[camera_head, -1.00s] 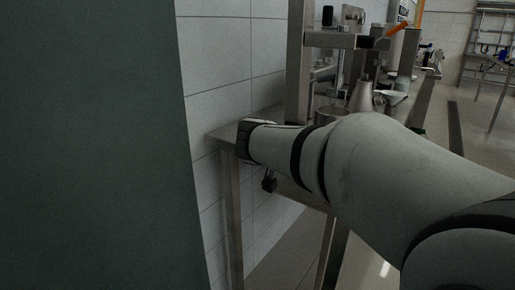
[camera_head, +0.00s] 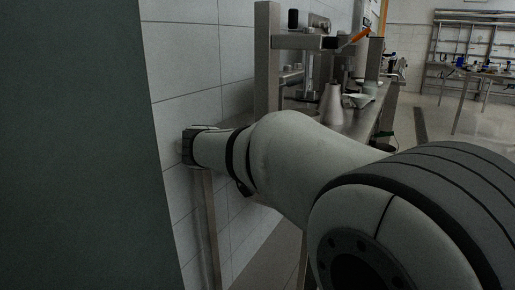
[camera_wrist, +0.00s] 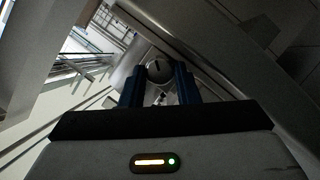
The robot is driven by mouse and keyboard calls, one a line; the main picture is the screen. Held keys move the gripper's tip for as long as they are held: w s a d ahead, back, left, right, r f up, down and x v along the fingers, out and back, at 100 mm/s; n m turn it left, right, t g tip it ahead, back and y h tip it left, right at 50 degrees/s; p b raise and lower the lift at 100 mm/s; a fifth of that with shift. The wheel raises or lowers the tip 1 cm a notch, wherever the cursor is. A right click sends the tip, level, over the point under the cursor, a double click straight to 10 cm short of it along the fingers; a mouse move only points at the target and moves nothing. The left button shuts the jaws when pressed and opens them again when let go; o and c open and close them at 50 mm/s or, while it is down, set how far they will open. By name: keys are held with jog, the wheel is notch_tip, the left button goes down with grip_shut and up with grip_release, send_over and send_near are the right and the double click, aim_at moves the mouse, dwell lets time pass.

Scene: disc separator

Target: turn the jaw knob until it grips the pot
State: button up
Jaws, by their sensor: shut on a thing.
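In the wrist view, my gripper (camera_wrist: 160,90) has its two blue fingers on either side of a round grey knob (camera_wrist: 159,70). It is shut on this knob, which I take to be the jaw knob. My gripper's fingers do not show clearly in the head view, where my own arm covers much of the bench. A conical metal vessel (camera_head: 331,106) stands upright on the bench behind my arm. I cannot tell whether it is the pot. The jaw and its contact with the pot are hidden.
The metal bench (camera_head: 366,118) runs along a white tiled wall (camera_head: 200,65). A metal frame with an upright post (camera_head: 267,60) and an orange lever (camera_head: 360,36) stands on it. A dark panel (camera_head: 70,150) fills the left side. Open floor lies at the right.

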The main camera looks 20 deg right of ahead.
dwell(0.4)
jog(key=o, duration=1)
jog(key=shift+c, duration=0.2)
jog(key=shift+a, duration=0.15)
